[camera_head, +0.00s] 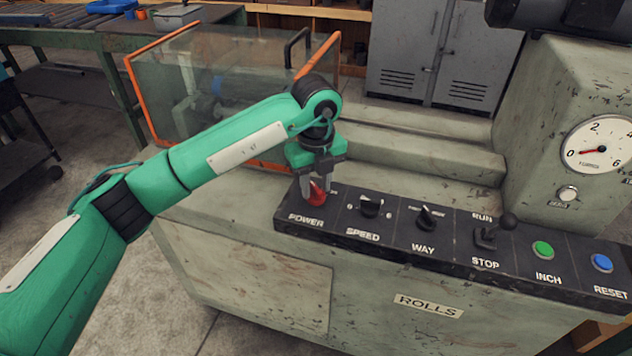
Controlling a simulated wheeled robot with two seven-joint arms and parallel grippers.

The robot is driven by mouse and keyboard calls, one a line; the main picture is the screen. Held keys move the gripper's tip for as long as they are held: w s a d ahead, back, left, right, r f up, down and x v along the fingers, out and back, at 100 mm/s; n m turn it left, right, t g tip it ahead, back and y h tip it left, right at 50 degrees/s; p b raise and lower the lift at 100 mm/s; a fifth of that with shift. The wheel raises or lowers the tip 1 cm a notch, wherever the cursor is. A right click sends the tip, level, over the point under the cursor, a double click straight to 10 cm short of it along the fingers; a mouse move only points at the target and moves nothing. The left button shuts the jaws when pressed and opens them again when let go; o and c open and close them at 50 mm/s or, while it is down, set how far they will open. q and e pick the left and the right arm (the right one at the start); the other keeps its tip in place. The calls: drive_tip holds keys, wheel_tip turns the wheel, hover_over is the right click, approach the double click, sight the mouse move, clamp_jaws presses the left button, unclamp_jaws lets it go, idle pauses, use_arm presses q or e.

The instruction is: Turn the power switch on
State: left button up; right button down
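The red power switch (316,194) sits at the left end of the dark control panel (398,238), above the POWER label. My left gripper (318,190) points down over it from above. Its two fingers are apart, one on each side of the red knob. I cannot tell whether the fingers touch the knob. The upper part of the knob is partly hidden by the gripper. My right gripper is not in view.
To the right on the panel are the speed knob (371,205), way knob (427,217), run/stop lever (493,233), green inch button (542,250) and blue reset button (601,262). An orange-framed clear guard (225,95) stands behind my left arm. A gauge (597,145) is at right.

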use_arm(q)
clamp_jaws()
